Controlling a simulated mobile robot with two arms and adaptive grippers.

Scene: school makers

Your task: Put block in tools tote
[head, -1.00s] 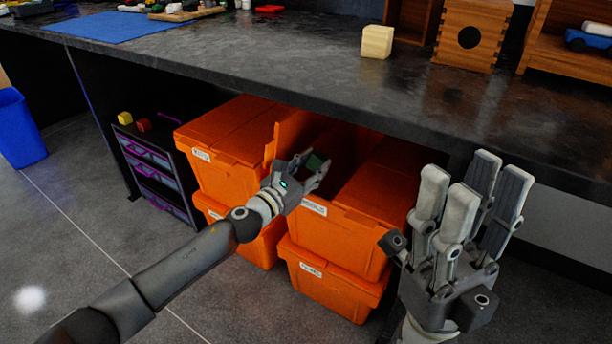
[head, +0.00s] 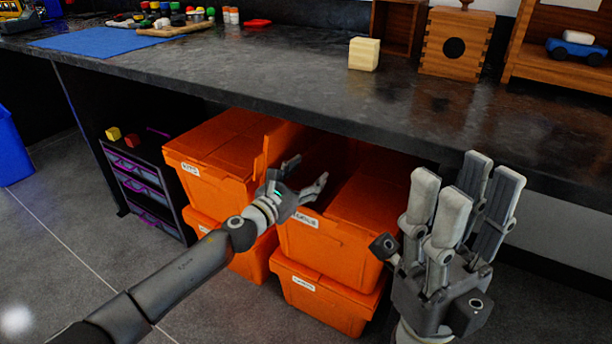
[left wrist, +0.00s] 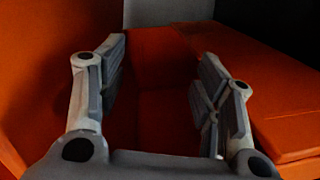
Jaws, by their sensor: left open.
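My left gripper (head: 306,176) is open over the half-open upper orange tote (head: 330,243), whose label I cannot read for sure. In the left wrist view, the fingers of my left gripper (left wrist: 158,85) are spread with nothing between them, and the orange tote interior (left wrist: 155,120) shows below. No green block is visible now; the tote's inside is dark and partly hidden by the hand. My right gripper (head: 470,205) is open and empty, fingers pointing up, in front of the bench at the right.
A lidded orange tote (head: 215,150) stands to the left, with more totes below. A black drawer cart (head: 145,185) carries a yellow block (head: 113,133) and a red block (head: 132,140). The bench (head: 270,90) overhangs the totes; a pale wooden block (head: 364,54) sits on it.

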